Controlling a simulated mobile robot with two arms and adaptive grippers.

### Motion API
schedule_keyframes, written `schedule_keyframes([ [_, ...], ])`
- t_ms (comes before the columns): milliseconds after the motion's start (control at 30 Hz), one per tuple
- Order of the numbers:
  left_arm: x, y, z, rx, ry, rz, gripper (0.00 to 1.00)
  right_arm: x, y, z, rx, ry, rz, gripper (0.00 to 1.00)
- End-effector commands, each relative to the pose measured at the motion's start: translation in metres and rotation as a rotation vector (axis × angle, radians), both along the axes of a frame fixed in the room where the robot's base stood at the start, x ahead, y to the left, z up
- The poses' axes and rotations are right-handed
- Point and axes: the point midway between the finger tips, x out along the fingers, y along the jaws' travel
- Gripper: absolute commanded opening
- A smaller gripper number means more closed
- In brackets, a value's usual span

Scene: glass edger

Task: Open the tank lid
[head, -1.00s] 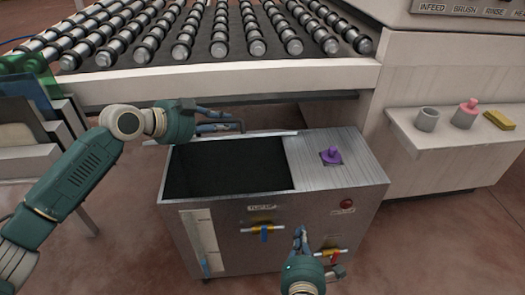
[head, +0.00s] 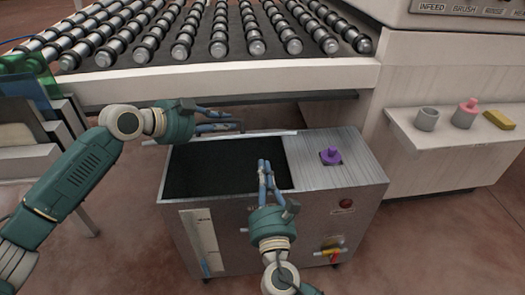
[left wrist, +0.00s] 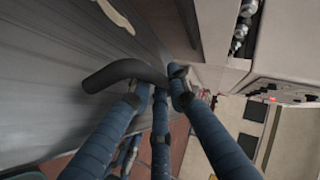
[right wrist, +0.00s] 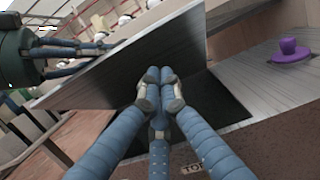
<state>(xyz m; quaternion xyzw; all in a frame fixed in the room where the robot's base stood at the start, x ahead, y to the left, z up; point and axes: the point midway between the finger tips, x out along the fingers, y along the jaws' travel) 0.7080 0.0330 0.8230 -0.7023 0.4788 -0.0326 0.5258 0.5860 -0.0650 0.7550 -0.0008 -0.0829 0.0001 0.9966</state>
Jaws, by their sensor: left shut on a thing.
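The tank (head: 345,230) is a metal box with a dark opening (head: 215,172) in its top. Its lid stands raised at the back edge and shows as a thin pale strip (head: 232,136) in the head view. The right wrist view shows the lid's broad tilted panel (right wrist: 140,60). My left gripper (head: 238,126) is behind the raised lid, shut on its dark curved handle (left wrist: 125,72). My right gripper (head: 264,163) is shut and empty over the front of the opening, before the lid's inner face. I cannot tell if it touches the lid.
A purple knob (head: 330,156) sits on the tank's fixed top at right. A red-yellow valve handle (head: 328,251) is on the front. The roller conveyor (head: 230,73) overhangs behind. A shelf (head: 450,139) at right holds a grey cup, a pink item and a yellow block.

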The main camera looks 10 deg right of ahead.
Motion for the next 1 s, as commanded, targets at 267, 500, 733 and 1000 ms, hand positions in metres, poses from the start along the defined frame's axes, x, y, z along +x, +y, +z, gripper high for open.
schedule_keyframes([
  [267,0.001,0.001,0.001,-0.004,0.001,0.003,0.0,0.03,0.0,0.027,0.004,-0.001,0.0,0.0],
  [500,0.001,0.001,0.001,-0.004,0.001,0.003,0.0,0.035,0.0,0.035,0.003,0.0,0.0,0.0],
  [733,0.001,0.001,0.001,-0.004,0.001,0.003,0.0,0.035,0.0,0.035,0.003,0.0,0.0,0.0],
  [1000,0.0,0.0,0.0,-0.002,0.003,0.002,0.0,0.045,0.0,0.052,0.004,-0.002,0.0,0.0],
])
